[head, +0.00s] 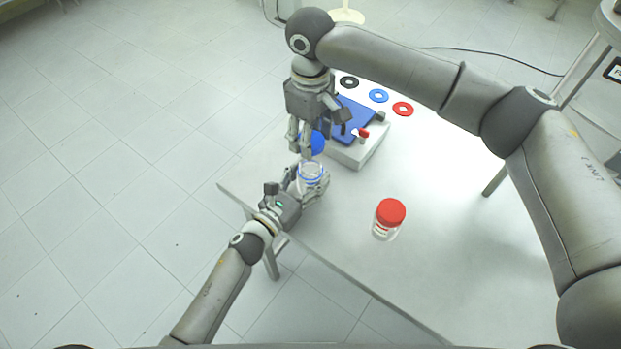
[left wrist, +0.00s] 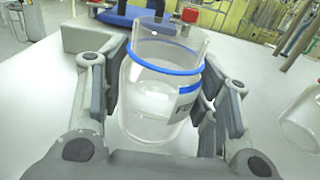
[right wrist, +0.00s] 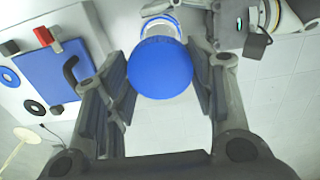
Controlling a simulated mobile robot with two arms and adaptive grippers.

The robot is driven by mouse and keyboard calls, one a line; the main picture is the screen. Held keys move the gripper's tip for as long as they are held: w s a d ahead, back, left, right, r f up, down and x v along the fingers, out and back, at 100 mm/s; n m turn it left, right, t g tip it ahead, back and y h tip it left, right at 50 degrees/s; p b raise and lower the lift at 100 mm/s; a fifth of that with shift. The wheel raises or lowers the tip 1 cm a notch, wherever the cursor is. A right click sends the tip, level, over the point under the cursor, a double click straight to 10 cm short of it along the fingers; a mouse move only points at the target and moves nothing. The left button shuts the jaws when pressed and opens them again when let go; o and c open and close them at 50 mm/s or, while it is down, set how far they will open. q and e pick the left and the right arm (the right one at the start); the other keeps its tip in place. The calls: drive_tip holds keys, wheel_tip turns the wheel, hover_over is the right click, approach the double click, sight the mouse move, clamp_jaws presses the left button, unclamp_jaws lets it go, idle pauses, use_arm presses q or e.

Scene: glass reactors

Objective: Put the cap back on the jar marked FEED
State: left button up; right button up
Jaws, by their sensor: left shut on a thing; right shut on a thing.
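The clear glass jar with a blue ring and a label starting "FE" (left wrist: 160,95) stands on the table between the fingers of my left gripper (head: 308,186), which is shut on it. It has no cap on its open mouth. My right gripper (head: 307,142) is above and behind the jar, shut on the blue cap (right wrist: 160,68). The blue cap also shows in the head view (head: 318,143). In the right wrist view the jar's rim (right wrist: 160,22) shows beyond the cap, so the cap is apart from the mouth.
A second jar with a red cap (head: 390,212) stands to the right on the table (head: 450,240). A white device with a blue top (head: 355,117) and a red-tipped handle is behind. Black, blue (head: 379,96) and red rings (head: 403,109) lie at the back.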

use_arm(q)
drive_tip(key=c, duration=0.4)
drive_tip(key=shift+c, duration=0.2)
use_arm(e)
hover_over(310, 177)
drive_tip(key=w, duration=0.3)
drive_tip(key=shift+s+f, duration=0.2)
drive_tip(key=shift+f, duration=2.25)
drive_tip(key=shift+f, duration=0.9)
drive_tip(key=shift+f, duration=0.6)
